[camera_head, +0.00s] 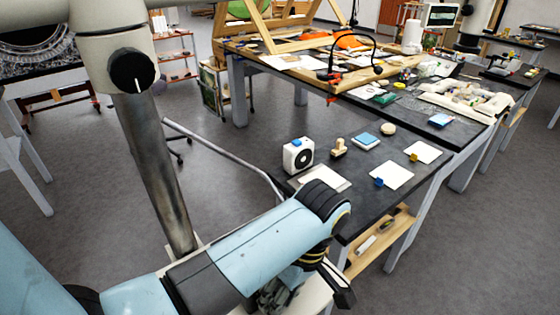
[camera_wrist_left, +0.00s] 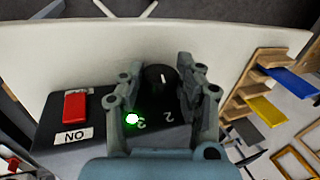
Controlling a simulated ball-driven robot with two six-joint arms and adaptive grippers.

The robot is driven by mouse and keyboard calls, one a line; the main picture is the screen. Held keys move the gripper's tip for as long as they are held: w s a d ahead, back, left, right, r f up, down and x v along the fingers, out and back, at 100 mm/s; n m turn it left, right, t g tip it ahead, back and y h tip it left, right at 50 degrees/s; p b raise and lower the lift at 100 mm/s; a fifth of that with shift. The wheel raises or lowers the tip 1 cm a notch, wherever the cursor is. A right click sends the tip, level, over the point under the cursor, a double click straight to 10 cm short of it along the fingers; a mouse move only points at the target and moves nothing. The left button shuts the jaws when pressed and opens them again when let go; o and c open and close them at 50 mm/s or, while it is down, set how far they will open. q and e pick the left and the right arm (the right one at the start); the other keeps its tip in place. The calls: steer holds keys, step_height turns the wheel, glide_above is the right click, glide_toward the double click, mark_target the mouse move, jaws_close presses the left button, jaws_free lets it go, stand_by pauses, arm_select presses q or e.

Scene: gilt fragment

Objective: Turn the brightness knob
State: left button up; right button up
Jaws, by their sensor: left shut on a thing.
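The black brightness knob (camera_wrist_left: 158,77) with a white pointer line shows in the left wrist view. It stands on a black panel (camera_wrist_left: 92,140) with numbers, among them 2 and 3, and a lit green light (camera_wrist_left: 132,119). My left gripper (camera_wrist_left: 160,66) has a finger on each side of the knob and is shut on it. The pointer is near upright in this view. In the head view my blue left arm reaches in from the lower left; its fingers and the panel are largely hidden there. My right gripper is not in view.
A red switch (camera_wrist_left: 75,105) with a label sits beside the knob on the panel. In the head view, a pale jointed stand (camera_head: 115,38) with a metal pole rises at the left. A dark table (camera_head: 340,205) holds a white boxy device (camera_head: 298,156) and cards.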

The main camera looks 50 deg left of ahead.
arm_select(q)
steer(key=shift+g, duration=0.4)
steer(key=o, duration=1.2)
steer(key=shift+c, duration=0.2)
steer(key=v, duration=0.3)
steer(key=shift+w+r, duration=0.1)
steer(key=shift+w, duration=0.05)
steer(key=w, duration=0.4)
steer(key=w+d, duration=0.1)
steer(key=w, duration=0.6)
steer(key=shift+w+d, duration=0.25)
steer(key=shift+w, duration=0.1)
